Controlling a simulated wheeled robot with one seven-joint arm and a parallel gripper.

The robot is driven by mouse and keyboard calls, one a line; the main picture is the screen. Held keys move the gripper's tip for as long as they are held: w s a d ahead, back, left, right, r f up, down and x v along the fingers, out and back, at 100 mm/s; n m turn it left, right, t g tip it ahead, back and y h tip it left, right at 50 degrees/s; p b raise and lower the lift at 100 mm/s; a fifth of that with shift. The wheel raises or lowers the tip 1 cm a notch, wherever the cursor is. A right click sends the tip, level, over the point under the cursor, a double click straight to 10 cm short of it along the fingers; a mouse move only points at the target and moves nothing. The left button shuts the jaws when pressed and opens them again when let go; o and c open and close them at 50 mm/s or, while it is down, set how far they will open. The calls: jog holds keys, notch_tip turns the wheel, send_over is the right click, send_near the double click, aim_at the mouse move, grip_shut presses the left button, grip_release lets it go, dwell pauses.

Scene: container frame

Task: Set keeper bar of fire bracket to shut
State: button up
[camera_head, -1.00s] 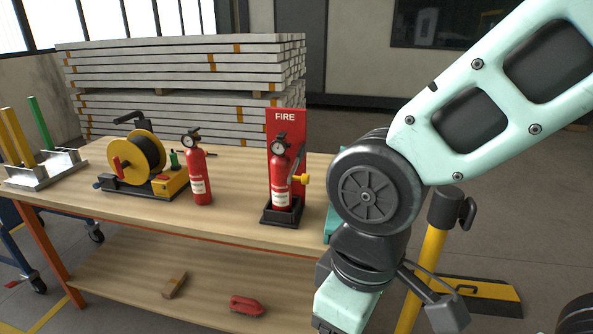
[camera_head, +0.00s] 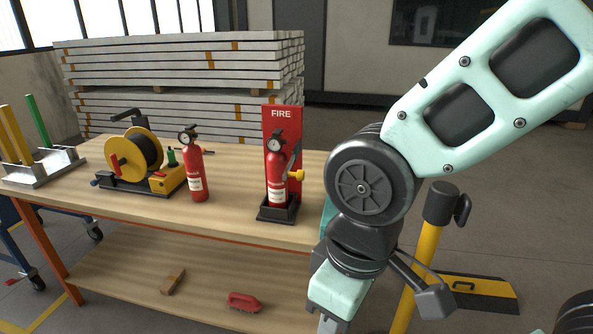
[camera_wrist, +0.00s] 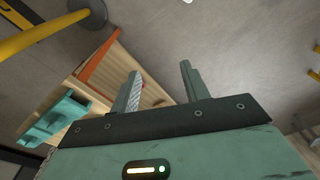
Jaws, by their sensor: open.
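The fire bracket (camera_head: 269,133) is a red backplate marked FIRE with a black foot, upright on the workbench. A red fire extinguisher (camera_head: 277,183) stands in it. A yellow knob (camera_head: 296,175) sticks out at the bracket's right side, with a grey bar (camera_head: 293,157) rising above it; I cannot tell the bar's exact position at this size. My gripper shows in the wrist view (camera_wrist: 160,88), open and empty, its two fingers apart over the floor and bench edge. In the head view it is mostly cut off at the bottom, right of and lower than the bracket.
A second extinguisher (camera_head: 196,177) stands left of the bracket. A yellow cable reel (camera_head: 134,158) is farther left on the workbench (camera_head: 225,215). A brush (camera_head: 243,302) and a wooden block (camera_head: 172,282) lie on the lower shelf. A yellow post (camera_head: 428,262) stands right of the bench.

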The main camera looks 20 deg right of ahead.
jog(key=w+d+t+y+b, duration=0.15)
jog(key=w+t, duration=0.35)
jog(key=w, duration=1.2)
jog(key=n+t+y+b, duration=0.25)
jog(key=n+y, duration=0.45)
jog(key=y, duration=0.7)
send_near(301, 175)
jog(key=shift+h, duration=0.25)
jog(key=p+x, duration=0.1)
jog(key=x, duration=0.4)
jog(key=w+p+x, duration=0.1)
jog(key=x, duration=0.4)
jog(key=shift+d+f+p, duration=0.15)
jog(key=shift+d+p, duration=0.05)
jog(key=shift+p, duration=0.2)
grip_shut()
